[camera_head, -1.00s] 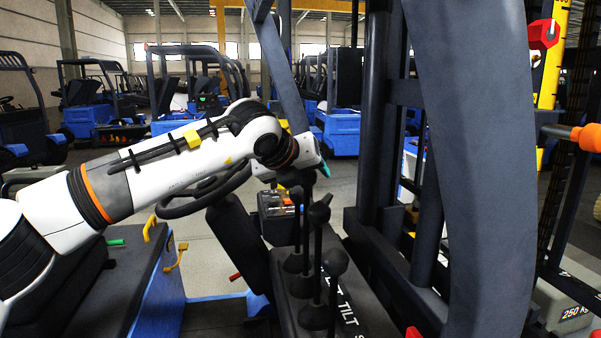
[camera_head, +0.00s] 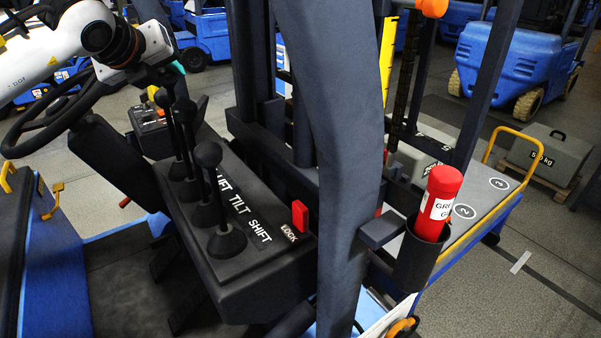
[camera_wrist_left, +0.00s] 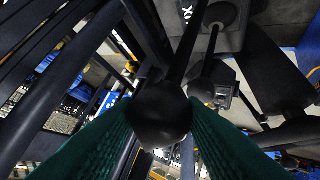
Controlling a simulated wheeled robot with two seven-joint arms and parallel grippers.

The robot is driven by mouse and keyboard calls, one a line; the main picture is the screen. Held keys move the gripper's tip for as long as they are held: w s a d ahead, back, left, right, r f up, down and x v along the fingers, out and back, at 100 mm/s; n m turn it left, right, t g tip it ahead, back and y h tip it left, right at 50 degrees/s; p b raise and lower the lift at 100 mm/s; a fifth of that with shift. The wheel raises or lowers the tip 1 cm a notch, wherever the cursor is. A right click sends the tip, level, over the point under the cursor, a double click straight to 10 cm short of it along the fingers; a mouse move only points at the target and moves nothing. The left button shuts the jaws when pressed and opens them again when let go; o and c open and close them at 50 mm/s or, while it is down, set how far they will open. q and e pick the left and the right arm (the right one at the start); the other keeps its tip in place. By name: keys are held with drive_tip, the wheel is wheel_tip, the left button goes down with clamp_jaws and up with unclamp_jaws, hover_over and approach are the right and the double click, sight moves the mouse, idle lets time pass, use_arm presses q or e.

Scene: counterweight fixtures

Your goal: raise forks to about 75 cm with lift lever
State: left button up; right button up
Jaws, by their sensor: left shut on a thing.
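The forks cannot be made out. My right gripper is not in view.
A red LOCK switch (camera_head: 299,215) sits beside the labels. A thick dark post (camera_head: 335,130) stands right of the console. A red cylinder (camera_head: 438,203) stands in a black holder. The steering wheel (camera_head: 50,120) is close under my left arm.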

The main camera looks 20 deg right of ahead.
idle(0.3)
use_arm(q)
drive_tip(key=shift+a+f+b, duration=0.1)
drive_tip(key=shift+a+b, duration=0.15)
drive_tip(key=shift+b, duration=0.05)
drive_tip(key=a+b, duration=0.1)
drive_tip(key=a, duration=0.1)
drive_tip(key=s+a+b, duration=0.1)
drive_tip(key=a+b, duration=0.1)
drive_tip(key=shift+f, duration=0.1)
